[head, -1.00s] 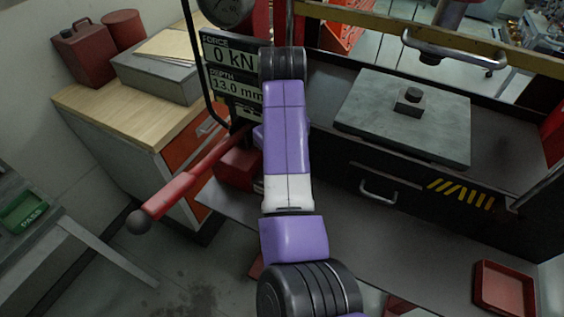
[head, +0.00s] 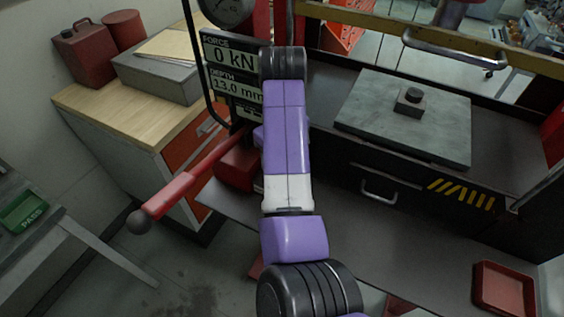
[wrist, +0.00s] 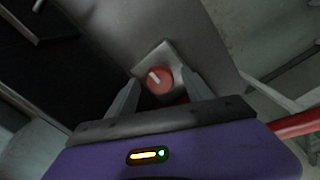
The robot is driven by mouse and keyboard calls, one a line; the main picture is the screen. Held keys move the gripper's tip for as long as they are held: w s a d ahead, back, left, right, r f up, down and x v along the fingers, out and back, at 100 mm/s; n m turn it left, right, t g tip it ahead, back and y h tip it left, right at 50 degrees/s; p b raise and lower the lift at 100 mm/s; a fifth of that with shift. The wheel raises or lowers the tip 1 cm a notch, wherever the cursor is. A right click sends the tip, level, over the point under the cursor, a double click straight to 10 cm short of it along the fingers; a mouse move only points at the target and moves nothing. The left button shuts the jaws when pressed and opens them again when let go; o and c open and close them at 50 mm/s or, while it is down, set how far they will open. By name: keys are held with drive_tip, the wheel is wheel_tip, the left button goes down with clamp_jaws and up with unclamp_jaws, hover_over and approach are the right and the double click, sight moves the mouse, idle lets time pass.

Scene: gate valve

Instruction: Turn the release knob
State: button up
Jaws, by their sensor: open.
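The release knob (wrist: 159,80) is a round red knob with a white mark, set on a pale square plate (wrist: 172,57) in the wrist view. My gripper (wrist: 162,88) is open, with one grey finger on each side of the knob as seen from the wrist. I cannot tell whether the fingers touch it. In the head view the knob and my gripper are hidden behind my purple arm and the display panel. The display (head: 232,69) reads force 0 kN and depth 13.0 mm.
A red lever (head: 185,183) with a dark ball end sticks out to the left of my arm; a red bar also shows in the wrist view (wrist: 300,124). A steel plate (head: 380,127) with a small dark block lies at right. A red tray (head: 505,308) sits lower right.

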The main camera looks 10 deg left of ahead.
drive_tip(key=shift+a+r, duration=0.1)
drive_tip(key=shift+r, duration=3.8)
